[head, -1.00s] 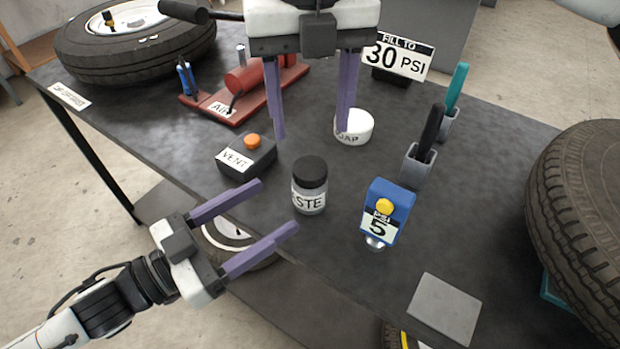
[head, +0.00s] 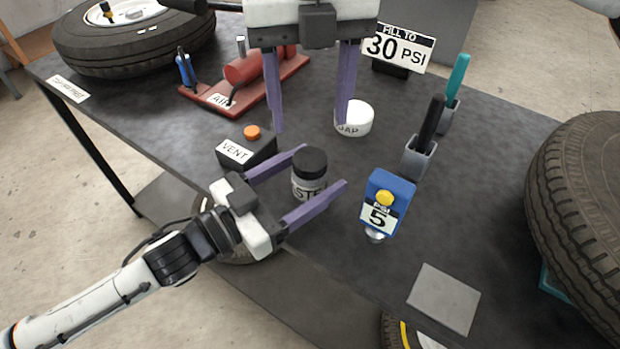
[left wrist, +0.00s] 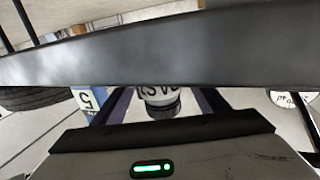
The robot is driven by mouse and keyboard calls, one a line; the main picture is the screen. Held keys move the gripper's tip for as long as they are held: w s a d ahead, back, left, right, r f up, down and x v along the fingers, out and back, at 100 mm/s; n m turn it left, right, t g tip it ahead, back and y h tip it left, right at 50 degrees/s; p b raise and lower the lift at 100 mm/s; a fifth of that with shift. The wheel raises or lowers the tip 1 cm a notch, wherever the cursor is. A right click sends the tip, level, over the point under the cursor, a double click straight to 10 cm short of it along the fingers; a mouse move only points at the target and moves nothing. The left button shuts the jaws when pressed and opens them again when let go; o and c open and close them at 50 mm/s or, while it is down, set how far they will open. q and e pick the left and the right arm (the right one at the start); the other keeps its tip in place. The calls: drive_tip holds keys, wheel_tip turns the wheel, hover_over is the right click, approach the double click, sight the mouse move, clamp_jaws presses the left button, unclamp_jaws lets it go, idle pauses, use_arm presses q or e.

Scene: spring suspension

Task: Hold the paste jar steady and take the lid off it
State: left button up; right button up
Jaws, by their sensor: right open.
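The paste jar (head: 309,186) stands upright on the dark table, a clear-grey body with a white label, its black lid (head: 310,160) on top. My left gripper (head: 325,166) is open, its purple fingers on either side of the jar, with gaps showing. The jar also shows between the fingers in the left wrist view (left wrist: 160,95), upside down there. My right gripper (head: 312,128) is open and empty, pointing down above the table behind the jar. The jar's lower part is partly hidden by a left finger.
A VENT box (head: 247,150) with an orange button stands left of the jar, close to the left gripper.

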sight(310, 158)
use_arm(q)
clamp_jaws()
use_arm(e)
drive_tip(key=m, duration=1.7)
drive_tip(key=shift+f+m, duration=0.4)
drive_tip(key=shift+m, duration=0.1)
drive_tip(key=shift+f, duration=3.6)
